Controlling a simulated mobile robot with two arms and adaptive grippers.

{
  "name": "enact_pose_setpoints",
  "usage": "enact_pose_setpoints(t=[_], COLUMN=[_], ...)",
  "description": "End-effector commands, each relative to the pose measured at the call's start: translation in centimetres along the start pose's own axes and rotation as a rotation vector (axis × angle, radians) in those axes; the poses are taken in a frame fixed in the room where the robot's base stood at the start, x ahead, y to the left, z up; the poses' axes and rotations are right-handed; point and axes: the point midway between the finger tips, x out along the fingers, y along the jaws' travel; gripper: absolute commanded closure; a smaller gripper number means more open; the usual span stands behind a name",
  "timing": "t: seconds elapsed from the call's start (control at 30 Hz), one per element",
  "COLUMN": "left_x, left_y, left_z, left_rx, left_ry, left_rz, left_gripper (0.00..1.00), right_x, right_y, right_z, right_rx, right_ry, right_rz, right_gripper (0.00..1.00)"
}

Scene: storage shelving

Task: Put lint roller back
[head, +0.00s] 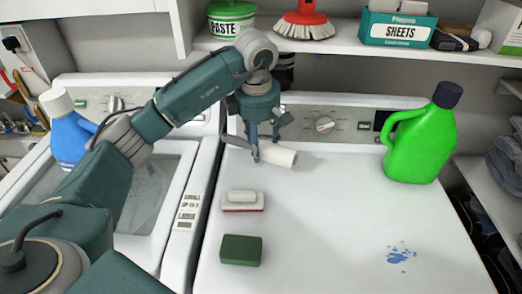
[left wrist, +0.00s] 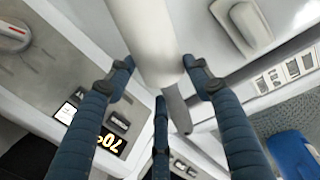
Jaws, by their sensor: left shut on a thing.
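The lint roller (head: 281,156) has a white cylinder and a grey handle. It is at the back left of the white machine top (head: 330,215), lying level or nearly so. My left gripper (head: 258,152) points down over it and is shut on it near where the handle meets the cylinder. In the left wrist view the white cylinder (left wrist: 150,38) runs between the fingers of the left gripper (left wrist: 158,75), with the handle beyond. I cannot tell whether the roller touches the machine top. My right gripper is out of view.
A shelf (head: 350,48) above holds a paste tub (head: 231,20), a red brush (head: 304,22) and a sheets box (head: 397,29). A green jug (head: 420,140), a scrub brush (head: 242,201), a green sponge (head: 240,250) and a blue spill (head: 398,255) are on the machine top. Its middle is clear.

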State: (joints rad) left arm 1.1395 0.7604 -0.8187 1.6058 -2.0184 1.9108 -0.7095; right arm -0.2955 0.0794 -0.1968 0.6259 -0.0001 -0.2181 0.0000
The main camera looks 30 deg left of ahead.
Motion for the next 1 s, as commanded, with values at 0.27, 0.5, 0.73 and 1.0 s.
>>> enact_pose_setpoints(t=[0.27,0.5,0.73,1.0], left_x=[2.6,4.4,7.1,7.4], left_y=[2.0,1.8,1.3,1.3], left_z=[-0.5,-0.5,-0.4,-0.4], left_rx=[0.002,0.001,0.002,0.001], left_ry=[0.001,0.000,0.000,0.000], left_rz=[-0.005,-0.002,-0.002,0.001], left_gripper=[0.74,0.74,0.74,0.74], right_x=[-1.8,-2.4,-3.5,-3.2], right_y=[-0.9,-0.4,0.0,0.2], right_z=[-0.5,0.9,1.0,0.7], right_rx=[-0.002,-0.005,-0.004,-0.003], right_ry=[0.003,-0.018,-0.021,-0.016], right_rz=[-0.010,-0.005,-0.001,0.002], right_gripper=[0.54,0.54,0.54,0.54])
